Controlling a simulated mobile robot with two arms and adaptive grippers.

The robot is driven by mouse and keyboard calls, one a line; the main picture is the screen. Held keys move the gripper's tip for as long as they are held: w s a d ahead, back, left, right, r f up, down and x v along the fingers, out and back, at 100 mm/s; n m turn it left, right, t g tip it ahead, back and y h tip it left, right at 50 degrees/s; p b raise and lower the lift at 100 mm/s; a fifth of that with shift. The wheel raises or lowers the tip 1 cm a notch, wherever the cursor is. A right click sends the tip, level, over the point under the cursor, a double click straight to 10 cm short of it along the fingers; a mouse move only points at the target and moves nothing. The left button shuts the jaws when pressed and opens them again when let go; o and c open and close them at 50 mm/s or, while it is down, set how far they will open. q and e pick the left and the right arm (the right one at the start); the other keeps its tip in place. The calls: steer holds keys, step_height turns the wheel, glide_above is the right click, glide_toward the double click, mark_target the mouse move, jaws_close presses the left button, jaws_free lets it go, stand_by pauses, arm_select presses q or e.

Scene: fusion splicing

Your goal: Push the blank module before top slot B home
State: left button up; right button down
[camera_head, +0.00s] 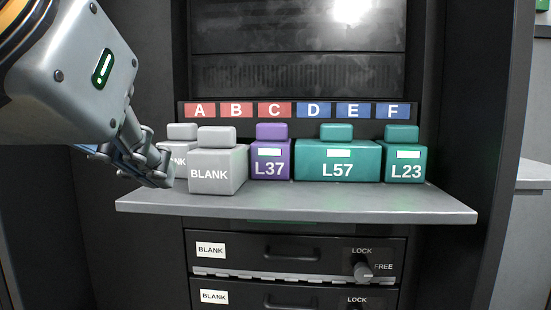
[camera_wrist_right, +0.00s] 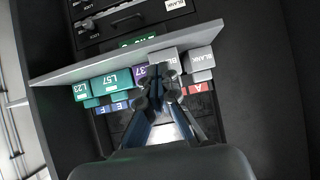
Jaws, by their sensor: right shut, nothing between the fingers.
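The grey blank module (camera_head: 217,167) before slot B (camera_head: 236,110) stands upright on the shelf, further forward than the modules beside it. In the right wrist view this blank module (camera_wrist_right: 165,57) is partly covered by my fingers. My right gripper (camera_head: 160,180) is shut and empty, just left of the module's front in the head view. The gripper also shows in the right wrist view (camera_wrist_right: 157,85), where its fingertips overlap the module; I cannot tell whether they touch. My left gripper is not in view.
Another grey blank (camera_head: 181,133) stands behind at slot A, partly hidden. Purple L37 (camera_head: 270,165), teal L57 (camera_head: 337,160) and teal L23 (camera_head: 404,163) stand to the right. The shelf (camera_head: 300,203) has a bare front strip; drawers with a lock knob (camera_head: 362,271) lie below.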

mark_target(208, 155)
steer(key=shift+w+d+f+p, duration=0.15)
steer(key=shift+w+f+p, duration=0.2)
steer(key=shift+w, duration=2)
steer(key=shift+w+d+f+p, duration=0.1)
steer(key=shift+w+f+p, duration=0.25)
steer(key=shift+w, duration=2)
steer(key=shift+w+d+f+p, duration=0.15)
steer(key=shift+w+f+p, duration=0.2)
steer(key=shift+w, duration=4.15)
steer(key=shift+s+f+b, duration=0.15)
steer(key=shift+s+b, duration=0.2)
steer(key=shift+s, duration=0.4)
steer(key=shift+s+a+b, duration=0.1)
steer(key=shift+s+b, duration=0.4)
steer(key=shift+s, duration=2.9)
steer(key=shift+w, duration=0.1)
